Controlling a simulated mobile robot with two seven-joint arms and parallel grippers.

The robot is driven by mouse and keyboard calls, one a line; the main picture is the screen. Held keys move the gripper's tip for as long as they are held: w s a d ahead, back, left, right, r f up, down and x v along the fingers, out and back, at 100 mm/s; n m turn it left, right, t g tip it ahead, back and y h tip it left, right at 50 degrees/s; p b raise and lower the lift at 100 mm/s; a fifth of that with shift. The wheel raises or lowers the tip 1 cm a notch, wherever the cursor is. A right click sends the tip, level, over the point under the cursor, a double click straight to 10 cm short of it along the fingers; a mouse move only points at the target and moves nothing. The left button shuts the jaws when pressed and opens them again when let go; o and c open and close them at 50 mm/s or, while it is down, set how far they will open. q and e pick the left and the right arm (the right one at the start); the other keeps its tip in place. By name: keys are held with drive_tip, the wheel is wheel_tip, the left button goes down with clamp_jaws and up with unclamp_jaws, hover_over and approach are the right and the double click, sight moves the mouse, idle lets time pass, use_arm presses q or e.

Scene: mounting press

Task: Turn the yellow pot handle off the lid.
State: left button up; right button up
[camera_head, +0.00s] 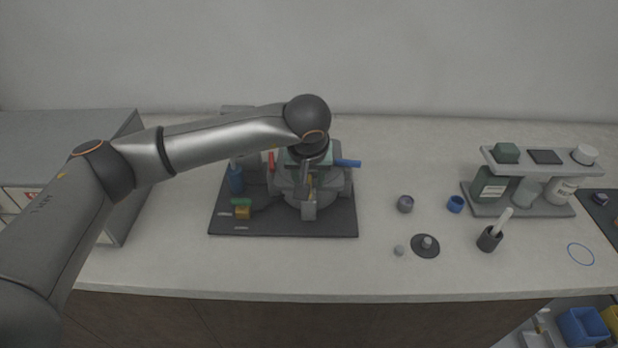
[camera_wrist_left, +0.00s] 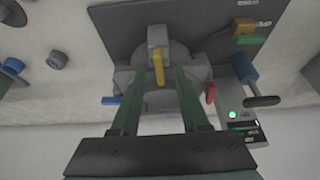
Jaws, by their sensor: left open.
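The yellow handle (camera_wrist_left: 158,67) points toward my left gripper (camera_wrist_left: 156,80) in the left wrist view. It appears between the open fingertips, and I see no contact. A sliver of the handle (camera_head: 311,184) shows under the gripper (camera_head: 310,182) in the head view. The handle joins a grey block (camera_wrist_left: 157,36) on the round grey lid of the press (camera_wrist_left: 192,62). The wrist and fingers hide much of the lid in the head view. My right gripper is in neither view.
The press stands on a dark base plate (camera_head: 250,224). A blue lever (camera_head: 347,163), a red lever (camera_head: 271,160) and a blue bottle-shaped part (camera_head: 236,180) surround it. A rack of bottles (camera_head: 525,208) stands at right.

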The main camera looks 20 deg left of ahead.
use_arm(q)
drive_tip(key=shift+x, duration=0.85)
drive_tip(key=shift+c, duration=0.2)
clamp_jaws()
